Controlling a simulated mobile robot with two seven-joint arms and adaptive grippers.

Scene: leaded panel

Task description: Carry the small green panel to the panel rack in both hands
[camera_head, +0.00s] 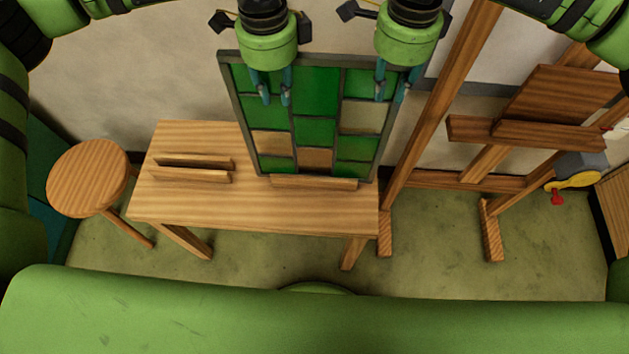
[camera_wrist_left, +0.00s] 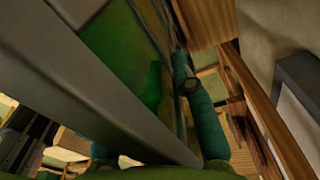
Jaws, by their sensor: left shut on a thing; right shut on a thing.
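The green panel (camera_head: 316,92) stands nearly upright over the table, with a dark frame and green, tan and pale tiles. My left gripper (camera_head: 274,97) is shut on its upper left part and my right gripper (camera_head: 391,93) on its upper right part. In the left wrist view the panel (camera_wrist_left: 125,45) runs close past the teal fingers. A wooden slat (camera_head: 315,183) on the table stands in front of the panel's lower edge; I cannot tell whether that edge rests in a slot. A pair of slats (camera_head: 192,175), rack-like and empty, is to the left.
The wooden table (camera_head: 270,215) is bare along its front. A round stool (camera_head: 88,177) stands at its left. A wooden easel (camera_head: 525,133) stands close on the right, with a yellow and red item (camera_head: 573,181) beyond it.

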